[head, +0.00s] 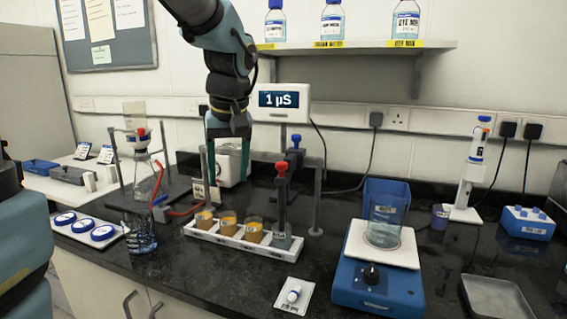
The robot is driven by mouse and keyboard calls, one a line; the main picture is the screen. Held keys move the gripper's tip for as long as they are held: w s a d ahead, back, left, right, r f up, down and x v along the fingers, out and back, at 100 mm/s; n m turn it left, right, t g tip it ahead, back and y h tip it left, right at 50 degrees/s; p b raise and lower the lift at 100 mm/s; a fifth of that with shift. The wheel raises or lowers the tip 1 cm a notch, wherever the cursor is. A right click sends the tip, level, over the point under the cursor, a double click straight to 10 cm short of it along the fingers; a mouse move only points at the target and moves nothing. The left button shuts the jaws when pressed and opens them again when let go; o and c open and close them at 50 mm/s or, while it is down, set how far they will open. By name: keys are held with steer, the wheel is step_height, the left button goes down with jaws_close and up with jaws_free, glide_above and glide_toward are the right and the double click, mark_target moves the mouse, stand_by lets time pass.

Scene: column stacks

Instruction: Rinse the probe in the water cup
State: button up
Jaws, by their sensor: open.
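A probe with a red head (281,169) and a dark shaft stands upright at the right end of the white rack. Its lower end appears to be in the clear, greyish cup (281,241); I cannot tell how deep. Three cups with orange-brown contents, one of them the left cup (204,219), fill the rest of the rack (233,240). A second, blue-headed piece (295,141) hangs on the stand behind. My gripper (228,178) points down, open and empty, above and behind the rack's left part, left of the probe. The meter (284,101) reads 1 µS.
A glass flask (142,225) with a red tube stands left of the rack. A blue hotplate (378,280) with a beaker (385,226) is on the right. The stand's grey frame (318,195) rises beside the probe.

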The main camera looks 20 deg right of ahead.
steer(key=n+t+b, duration=0.1)
steer(key=t, duration=0.1)
glide_toward(282, 163)
steer(key=p+x, duration=0.2)
steer(key=x, duration=0.6)
steer(key=shift+f, duration=0.1)
steer(key=shift+c, duration=0.3)
jaws_close()
stand_by(0.8)
